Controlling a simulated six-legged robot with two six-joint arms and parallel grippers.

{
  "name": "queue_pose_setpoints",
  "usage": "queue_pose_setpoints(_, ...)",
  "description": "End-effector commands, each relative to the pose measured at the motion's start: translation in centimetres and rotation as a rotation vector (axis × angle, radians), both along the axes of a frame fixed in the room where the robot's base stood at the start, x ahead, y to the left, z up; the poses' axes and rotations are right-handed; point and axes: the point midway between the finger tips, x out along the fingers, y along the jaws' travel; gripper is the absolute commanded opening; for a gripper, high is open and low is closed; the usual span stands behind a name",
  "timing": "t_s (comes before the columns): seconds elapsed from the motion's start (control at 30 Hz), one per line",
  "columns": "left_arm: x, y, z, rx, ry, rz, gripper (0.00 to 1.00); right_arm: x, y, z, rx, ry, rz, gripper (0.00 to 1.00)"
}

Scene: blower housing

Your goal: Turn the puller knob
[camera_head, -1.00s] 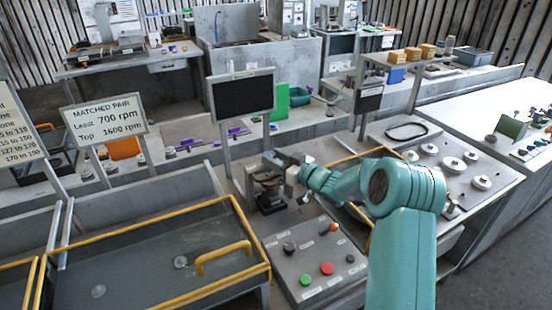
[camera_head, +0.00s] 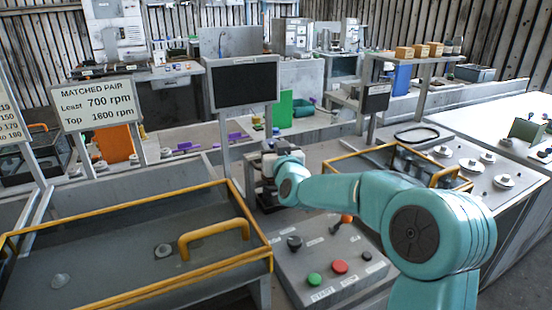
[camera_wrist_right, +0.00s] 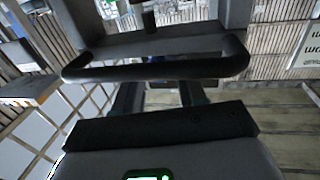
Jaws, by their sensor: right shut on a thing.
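The puller (camera_head: 266,198) is a small dark and grey metal device on the bench, below the black screen. My right gripper (camera_head: 262,172) is at its upper part, with my teal wrist just to the right. The jaws are shut on the puller knob, but the knob is largely hidden by the gripper and wrist. In the right wrist view my gripper (camera_wrist_right: 160,97) shows two dark fingers close to a dark bar with rounded ends (camera_wrist_right: 155,68). Which part of the puller this bar is, I cannot tell. My left gripper is not in view.
A control panel (camera_head: 318,250) with green and red buttons lies just in front of the puller. A yellow-rimmed tray (camera_head: 222,278) is on the left, another yellow-framed bay (camera_head: 345,160) on the right. A black screen (camera_head: 243,84) stands behind. A sign (camera_head: 97,99) reads "Matched pair".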

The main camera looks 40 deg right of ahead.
Motion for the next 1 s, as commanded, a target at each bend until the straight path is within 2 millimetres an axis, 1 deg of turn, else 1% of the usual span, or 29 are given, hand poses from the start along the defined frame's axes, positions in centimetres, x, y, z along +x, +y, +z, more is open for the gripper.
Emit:
queue_pose_setpoints(0.03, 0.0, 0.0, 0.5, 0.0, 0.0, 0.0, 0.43, 0.2, 0.3, 0.5, -0.001, -0.003, -0.022, 0.11)
queue_pose_setpoints(0.13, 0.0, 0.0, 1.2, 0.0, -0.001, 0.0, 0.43, 0.3, 0.3, 0.7, -0.002, -0.003, -0.077, 0.11)
queue_pose_setpoints(0.43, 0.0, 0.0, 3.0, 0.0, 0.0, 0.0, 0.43, 0.4, 0.4, 0.7, -0.005, -0.004, -0.199, 0.11)
queue_pose_setpoints(0.63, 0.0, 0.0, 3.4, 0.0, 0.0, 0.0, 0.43, 0.4, 0.5, 0.6, -0.006, -0.006, -0.234, 0.11)
queue_pose_setpoints(1.0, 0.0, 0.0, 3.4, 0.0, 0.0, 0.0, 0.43, 0.4, 0.4, 0.6, -0.008, -0.009, -0.243, 0.11)
